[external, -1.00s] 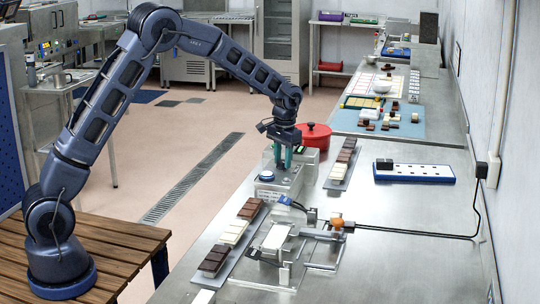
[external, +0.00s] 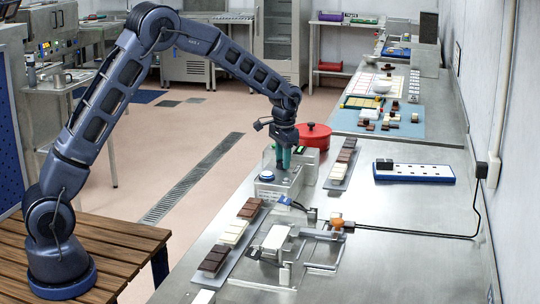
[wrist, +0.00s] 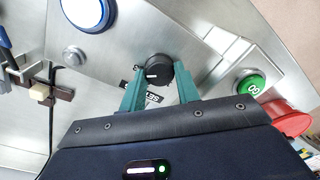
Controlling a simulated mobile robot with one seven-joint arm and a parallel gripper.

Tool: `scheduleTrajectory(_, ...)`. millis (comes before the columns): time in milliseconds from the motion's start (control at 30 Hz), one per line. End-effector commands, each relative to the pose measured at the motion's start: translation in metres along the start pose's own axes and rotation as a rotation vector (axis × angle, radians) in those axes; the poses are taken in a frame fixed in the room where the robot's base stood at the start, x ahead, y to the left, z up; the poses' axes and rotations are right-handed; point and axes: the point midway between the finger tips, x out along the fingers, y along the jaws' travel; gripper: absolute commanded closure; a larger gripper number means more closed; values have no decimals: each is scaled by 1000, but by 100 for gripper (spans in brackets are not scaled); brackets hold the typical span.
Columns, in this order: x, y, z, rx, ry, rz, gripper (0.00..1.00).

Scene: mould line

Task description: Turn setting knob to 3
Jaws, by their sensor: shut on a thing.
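The setting knob (wrist: 157,70) is a round black knob with a white pointer line on a grey metal panel in the wrist view. My gripper (wrist: 160,84) has its two green fingers on either side of the knob and is shut on it. The pointer line points to the left in the wrist view. A black label below the knob is partly covered by the fingers, and I cannot read the setting numbers. In the external view my gripper (external: 284,158) points down onto the control box (external: 279,181), and the knob is hidden there.
A red pot (external: 315,136) stands behind the box. Chocolate bars on trays (external: 343,172) lie nearby.

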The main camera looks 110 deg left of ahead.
Motion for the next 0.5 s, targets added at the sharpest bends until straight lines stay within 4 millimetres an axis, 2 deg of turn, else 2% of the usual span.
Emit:
scheduleTrajectory(33,0,0,0,0,-1,0,91)
scheduleTrajectory(67,0,0,0,0,-1,0,62)
scheduleTrajectory(133,0,0,0,0,-1,0,49)
scheduleTrajectory(167,0,0,0,-1,-1,0,46)
scheduleTrajectory(500,-3,0,0,-1,1,0,46)
